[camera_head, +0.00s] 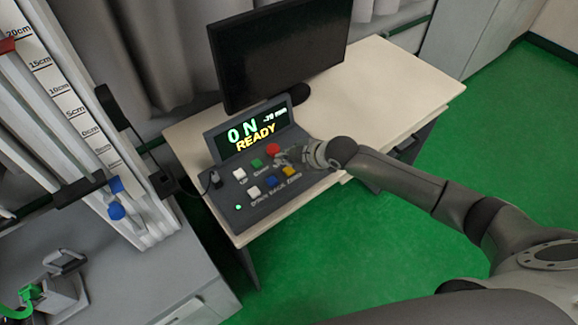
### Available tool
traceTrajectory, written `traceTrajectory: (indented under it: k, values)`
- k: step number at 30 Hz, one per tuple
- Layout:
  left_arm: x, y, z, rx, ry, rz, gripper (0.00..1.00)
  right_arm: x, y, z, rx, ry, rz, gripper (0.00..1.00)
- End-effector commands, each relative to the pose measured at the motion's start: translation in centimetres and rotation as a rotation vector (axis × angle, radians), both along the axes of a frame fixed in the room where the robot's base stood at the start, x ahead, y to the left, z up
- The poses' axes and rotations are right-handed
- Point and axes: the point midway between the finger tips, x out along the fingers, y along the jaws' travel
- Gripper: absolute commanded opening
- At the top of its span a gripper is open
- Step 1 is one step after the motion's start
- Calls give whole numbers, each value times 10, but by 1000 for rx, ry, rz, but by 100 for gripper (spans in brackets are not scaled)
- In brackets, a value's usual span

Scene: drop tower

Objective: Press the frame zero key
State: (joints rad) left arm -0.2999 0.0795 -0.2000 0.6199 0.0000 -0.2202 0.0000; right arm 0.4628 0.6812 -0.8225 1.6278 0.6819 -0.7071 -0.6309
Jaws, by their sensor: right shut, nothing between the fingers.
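A dark control console (228,211) stands on the desk with a lit display (255,131) reading "0 N", a small mm value and "READY". Its upper row has a white key (239,173), a green key (257,163) and a red round button (273,149). Its lower row has a white key (253,191), a blue key (271,182) and a yellow key (289,171). The labels are too small to tell surely which is frame zero. My right gripper (284,158) is shut and empty, over the console's right side between the red button and yellow key; contact cannot be told. My left gripper is out of view.
A black monitor (281,52) stands behind the console on the cream desk (400,82). Green floor (400,233) is free at right.

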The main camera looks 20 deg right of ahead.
Motion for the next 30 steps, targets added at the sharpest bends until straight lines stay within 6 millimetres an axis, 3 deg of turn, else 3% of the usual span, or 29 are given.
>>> traceTrajectory:
  k: [1,9,26,30]
  values:
    - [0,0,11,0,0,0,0,0,0,12,0,0,0,0]
    - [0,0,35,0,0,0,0,0,0,36,0,0,0,0]
    - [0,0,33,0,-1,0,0,0,0,35,0,1,1,0]
    - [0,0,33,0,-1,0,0,-15,15,30,20,27,-1,0]
